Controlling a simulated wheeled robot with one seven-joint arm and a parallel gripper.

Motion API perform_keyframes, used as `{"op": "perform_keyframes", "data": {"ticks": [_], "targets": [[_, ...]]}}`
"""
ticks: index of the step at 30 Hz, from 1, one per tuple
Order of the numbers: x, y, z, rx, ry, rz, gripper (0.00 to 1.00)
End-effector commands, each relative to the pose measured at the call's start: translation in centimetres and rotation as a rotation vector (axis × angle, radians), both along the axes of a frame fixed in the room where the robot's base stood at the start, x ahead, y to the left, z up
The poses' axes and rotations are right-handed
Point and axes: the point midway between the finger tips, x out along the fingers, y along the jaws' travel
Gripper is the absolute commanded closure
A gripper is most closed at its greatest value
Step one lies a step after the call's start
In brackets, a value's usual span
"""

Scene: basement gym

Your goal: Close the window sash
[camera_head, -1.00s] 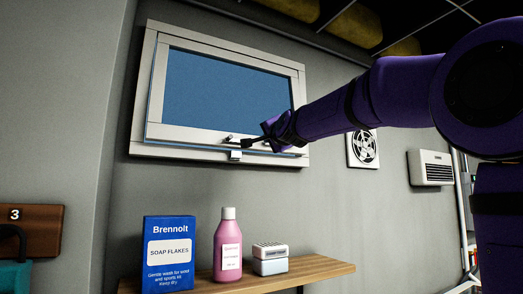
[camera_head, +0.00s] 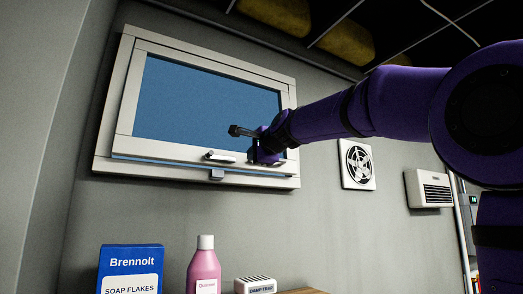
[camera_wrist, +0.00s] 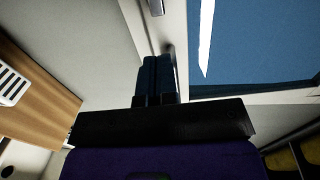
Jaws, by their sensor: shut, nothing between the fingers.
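The window sash (camera_head: 190,153) is a pale frame around a blue pane, set in a pale outer frame (camera_head: 104,120) high on the grey wall. A thin blue strip shows along its bottom edge, so it looks slightly ajar. A small handle (camera_head: 220,157) sits on its bottom rail, above a catch (camera_head: 216,174) on the outer frame. My gripper (camera_head: 236,130) is shut and empty, in front of the lower right of the pane, pointing left. In the wrist view its closed fingers (camera_wrist: 158,75) lie beside the sash rail; I cannot tell whether they touch it.
Below the window stand a blue soap flakes box (camera_head: 130,262), a pink bottle (camera_head: 205,268) and a small white box (camera_head: 255,285). A shelf (camera_wrist: 42,85) shows in the wrist view. A vent fan (camera_head: 357,164) and a white heater (camera_head: 429,189) are on the wall to the right.

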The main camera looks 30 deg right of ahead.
Motion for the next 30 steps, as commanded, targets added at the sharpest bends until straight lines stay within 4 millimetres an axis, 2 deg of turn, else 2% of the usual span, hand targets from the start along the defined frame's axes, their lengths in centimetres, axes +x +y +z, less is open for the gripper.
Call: {"op": "perform_keyframes", "data": {"ticks": [3, 10, 16, 26, 30], "targets": [[2.3, 0.0, -0.4, 0.0, 0.003, 0.0, 1.0], [5.2, 0.0, -0.6, 0.0, 0.001, 0.0, 1.0], [6.1, 0.0, -0.7, -0.001, 0.0, -0.001, 1.0], [6.2, 0.0, -0.7, -0.001, 0.0, -0.001, 1.0], [7.2, 0.0, -0.8, -0.002, 0.001, 0.0, 1.0]]}}
